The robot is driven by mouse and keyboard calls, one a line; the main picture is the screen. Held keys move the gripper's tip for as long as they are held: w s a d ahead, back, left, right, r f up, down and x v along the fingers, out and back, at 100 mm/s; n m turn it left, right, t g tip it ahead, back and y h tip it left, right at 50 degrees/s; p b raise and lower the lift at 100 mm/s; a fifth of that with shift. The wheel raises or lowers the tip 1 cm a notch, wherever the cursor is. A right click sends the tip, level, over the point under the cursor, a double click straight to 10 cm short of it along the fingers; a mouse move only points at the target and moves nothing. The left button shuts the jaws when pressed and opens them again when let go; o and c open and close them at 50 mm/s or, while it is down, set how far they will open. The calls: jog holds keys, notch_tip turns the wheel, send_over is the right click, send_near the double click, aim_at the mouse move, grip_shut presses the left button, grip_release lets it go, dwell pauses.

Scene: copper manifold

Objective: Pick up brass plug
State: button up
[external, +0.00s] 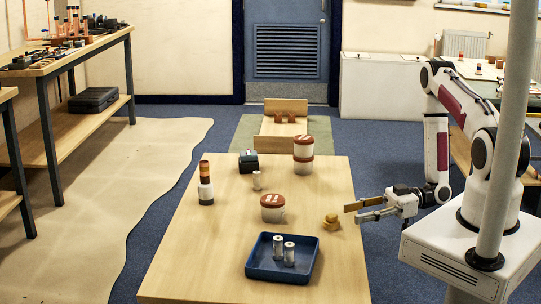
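The brass plug (331,221) is a small yellow, stepped round piece. It stands on the wooden table near the right edge. My gripper (350,213) reaches in from the right, its two fingers spread apart with a gap between them. The fingertips point left, just to the right of the plug, and nothing shows between them. Whether the fingertips are level with the plug or above it is hard to tell from this view.
A white tub with a red lid (272,207) stands left of the plug. A blue tray (256,270) with two silver cylinders lies in front. A taller red-and-white container (303,155), a dark box (248,162) and a brown-topped bottle (205,185) stand farther back. The table's left front is clear.

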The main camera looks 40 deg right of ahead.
aim_at(347, 224)
jog(key=shift+w+a, duration=0.15)
jog(key=shift+a, duration=0.15)
jog(key=shift+r+x, duration=0.15)
jog(key=shift+x, duration=0.55)
jog(key=shift+r+x, duration=0.1)
jog(key=shift+x, duration=1.8)
jog(key=c, duration=0.9)
